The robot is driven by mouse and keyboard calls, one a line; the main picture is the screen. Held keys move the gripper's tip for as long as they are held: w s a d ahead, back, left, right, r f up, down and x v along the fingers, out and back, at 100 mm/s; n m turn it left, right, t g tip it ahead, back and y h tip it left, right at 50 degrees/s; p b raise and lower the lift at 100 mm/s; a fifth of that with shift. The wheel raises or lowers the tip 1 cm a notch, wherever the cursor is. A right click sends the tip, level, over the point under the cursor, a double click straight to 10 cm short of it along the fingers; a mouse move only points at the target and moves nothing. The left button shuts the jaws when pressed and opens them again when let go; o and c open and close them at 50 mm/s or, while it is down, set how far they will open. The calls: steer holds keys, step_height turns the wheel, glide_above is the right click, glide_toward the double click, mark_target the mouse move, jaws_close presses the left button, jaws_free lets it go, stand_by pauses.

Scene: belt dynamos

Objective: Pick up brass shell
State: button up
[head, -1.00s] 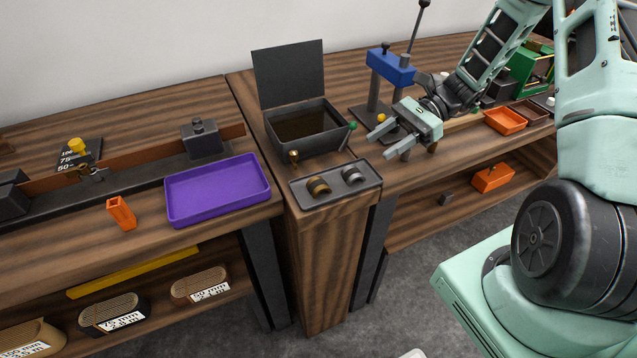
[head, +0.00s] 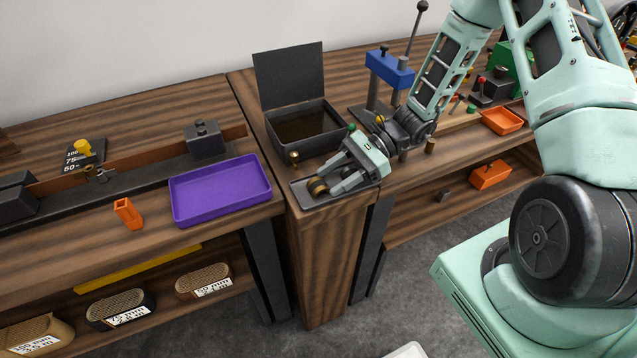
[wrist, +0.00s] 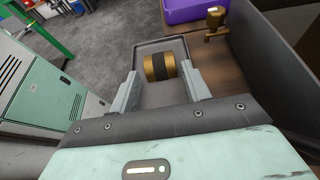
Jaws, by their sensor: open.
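The brass shell (head: 317,188) is a short brass cylinder with a dark band. It lies on the left part of a small grey tray (head: 305,204) on the narrow middle bench. My gripper (head: 327,186) is open and low over the tray, with its fingers pointing at the shell. In the wrist view, the shell (wrist: 160,66) lies just beyond and between the two fingertips (wrist: 162,82). I cannot tell whether either finger touches it.
A dark open-lidded box (head: 301,127) stands right behind the tray, with a small brass fitting (head: 294,158) at its front left. A purple tray (head: 220,190) is to the left, near an orange holder (head: 128,214). A blue-topped press (head: 388,68) stands behind my arm.

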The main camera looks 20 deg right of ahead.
steer(key=c, duration=0.8)
